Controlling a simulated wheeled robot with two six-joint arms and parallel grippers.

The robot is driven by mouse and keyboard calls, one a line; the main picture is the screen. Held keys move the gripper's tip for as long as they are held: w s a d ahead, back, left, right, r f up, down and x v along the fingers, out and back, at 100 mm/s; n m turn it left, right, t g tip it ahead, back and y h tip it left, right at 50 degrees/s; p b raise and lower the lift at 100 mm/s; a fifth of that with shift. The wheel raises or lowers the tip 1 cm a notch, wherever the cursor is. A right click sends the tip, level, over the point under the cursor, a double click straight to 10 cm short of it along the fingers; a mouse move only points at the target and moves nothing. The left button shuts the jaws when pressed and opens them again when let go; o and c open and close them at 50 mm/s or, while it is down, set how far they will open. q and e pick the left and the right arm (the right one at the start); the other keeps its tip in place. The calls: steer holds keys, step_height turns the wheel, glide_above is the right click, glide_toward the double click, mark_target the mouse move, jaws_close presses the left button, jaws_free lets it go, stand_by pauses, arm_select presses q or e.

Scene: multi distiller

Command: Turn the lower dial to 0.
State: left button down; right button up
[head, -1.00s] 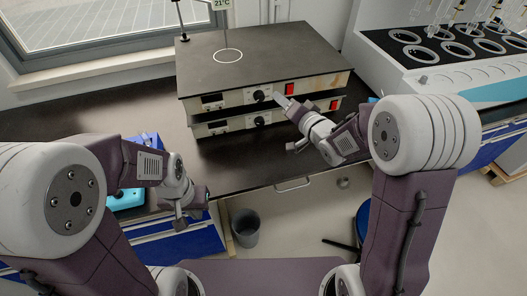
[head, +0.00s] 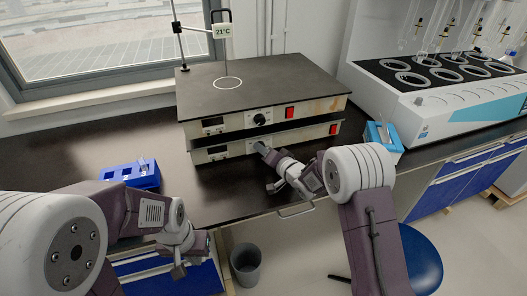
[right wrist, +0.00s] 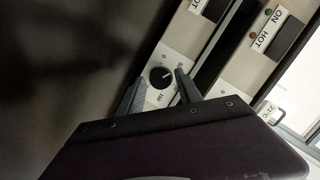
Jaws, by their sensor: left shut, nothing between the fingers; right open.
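Two hotplate units stand stacked on the dark bench. The lower unit (head: 218,152) has a dial that my right gripper (head: 261,147) hides in the head view. In the right wrist view the lower dial (right wrist: 159,77) shows as a black round knob on a pale panel with printed marks. My right gripper (right wrist: 160,84) is open, with one finger on each side of the dial; whether they touch it I cannot tell. The upper dial (head: 259,119) is in plain view above. My left gripper (head: 179,268) is shut and empty, low at the front left.
A stand with a 21°C display (head: 223,31) rises behind the upper plate (head: 265,80). A blue rack (head: 130,173) is at left, a blue box (head: 381,138) at right by a white multi-place apparatus (head: 450,110). A bin (head: 246,264) is on the floor.

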steer(key=shift+w+a, duration=0.2)
steer(key=shift+w, duration=0.15)
jaws_close()
steer(key=shift+f, duration=0.1)
